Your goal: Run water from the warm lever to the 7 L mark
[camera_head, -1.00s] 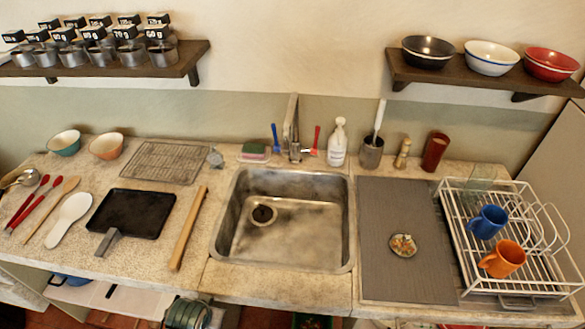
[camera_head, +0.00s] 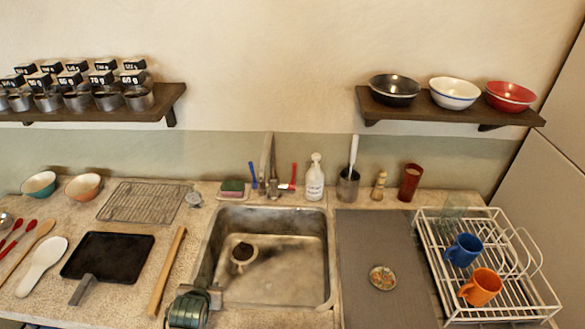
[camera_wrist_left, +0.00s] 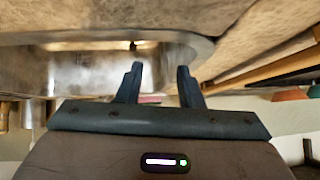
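The metal sink (camera_head: 290,290) is set in the counter, with a dark drain (camera_head: 243,252) and no water visible in it. The tap (camera_head: 270,165) stands behind it, with a red lever (camera_head: 293,176) to its right and a blue lever (camera_head: 252,174) to its left. I can read no litre marks. My right gripper is not in view.
A grey mat (camera_head: 385,250) and dish rack (camera_head: 520,309) with mugs are to the right. Shelves hang above.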

